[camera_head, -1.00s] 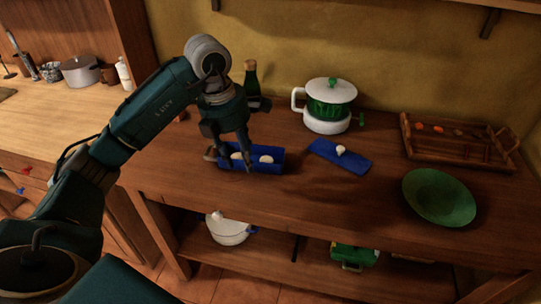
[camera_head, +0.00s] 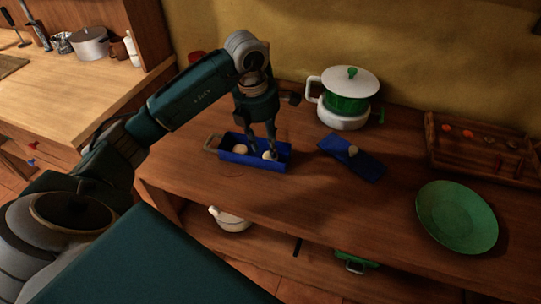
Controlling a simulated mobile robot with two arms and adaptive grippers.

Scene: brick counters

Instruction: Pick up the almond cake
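The blue tray (camera_head: 240,160) with a handle at its left end stands on the brown counter. It holds small pale round pieces; one (camera_head: 240,149) lies toward the left, another (camera_head: 270,155) toward the right. A third pale piece (camera_head: 353,150) is on a blue mat to the right. I cannot tell by look which piece is the almond cake. My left gripper (camera_head: 262,148) points down into the tray, its fingers at the right-hand piece and partly over it. A gap shows between the fingers, but whether they grip the piece is unclear. My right gripper is not in view.
A white and green lidded pot (camera_head: 347,100) stands behind the mat. A green plate (camera_head: 457,216) is at the right, with a wooden tray (camera_head: 480,165) behind it. A white pot (camera_head: 230,219) sits on the lower shelf. Bare counter lies in front of the tray.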

